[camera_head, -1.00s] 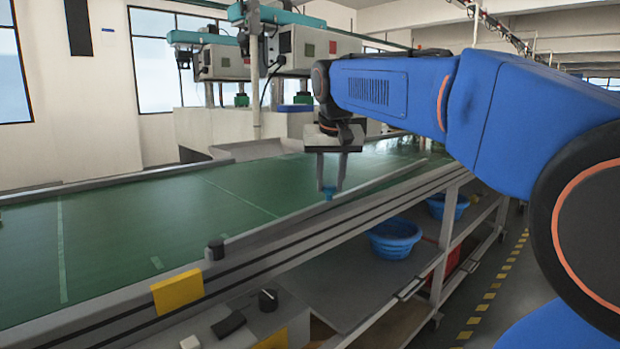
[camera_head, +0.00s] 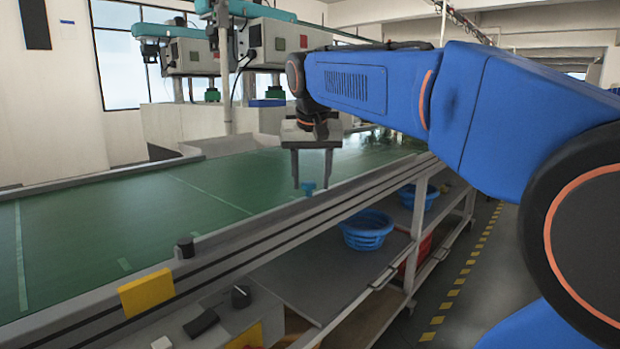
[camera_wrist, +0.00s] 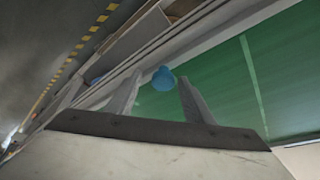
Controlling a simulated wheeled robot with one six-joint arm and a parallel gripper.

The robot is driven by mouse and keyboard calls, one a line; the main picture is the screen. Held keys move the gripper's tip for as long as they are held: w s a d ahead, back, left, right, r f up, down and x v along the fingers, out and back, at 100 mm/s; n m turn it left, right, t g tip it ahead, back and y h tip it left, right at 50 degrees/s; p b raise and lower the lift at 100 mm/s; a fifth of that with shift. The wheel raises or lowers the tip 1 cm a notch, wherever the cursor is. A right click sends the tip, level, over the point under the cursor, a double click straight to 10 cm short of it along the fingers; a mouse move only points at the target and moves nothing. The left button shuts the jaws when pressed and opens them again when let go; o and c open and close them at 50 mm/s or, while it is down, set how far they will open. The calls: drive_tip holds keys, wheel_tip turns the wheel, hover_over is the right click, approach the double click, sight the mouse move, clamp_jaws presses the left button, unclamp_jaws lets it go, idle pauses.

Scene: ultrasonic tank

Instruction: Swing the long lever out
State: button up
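My gripper (camera_head: 312,183) hangs fingers-down over the near edge of the green-topped bench. Its two grey fingers are apart. A small blue knob-like piece (camera_head: 308,187) shows at the fingertips. In the wrist view this blue piece (camera_wrist: 164,78) appears in the gap between the fingertips of my gripper (camera_wrist: 160,77), with space on either side. Whether a finger touches it I cannot tell. No long lever can be clearly made out; whether the blue piece belongs to one I cannot tell.
The green bench top (camera_head: 120,225) is largely clear. A black knob (camera_head: 185,246) and yellow block (camera_head: 146,292) are on its near edge. Blue baskets (camera_head: 367,230) stand on the shelf below. Machines with teal tops (camera_head: 270,40) stand behind. A yellow-marked floor (camera_head: 458,280) lies right.

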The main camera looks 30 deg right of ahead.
drive_tip(key=v, duration=1.7)
drive_tip(key=shift+s+a, duration=0.15)
drive_tip(key=shift+s, duration=0.05)
drive_tip(key=s+a+f+n, duration=0.2)
drive_tip(key=s+f, duration=0.4)
drive_tip(key=f, duration=0.8)
drive_tip(key=s+a+f+n+y, duration=0.1)
drive_tip(key=s+f, duration=0.4)
drive_tip(key=f, duration=0.9)
drive_tip(key=s+a+f+n+t+y, duration=0.1)
drive_tip(key=s+f, duration=0.5)
drive_tip(key=f, duration=0.8)
drive_tip(key=shift+s+a+f+n, duration=0.25)
drive_tip(key=shift+s+a+n, duration=0.05)
drive_tip(key=shift+a+n, duration=0.55)
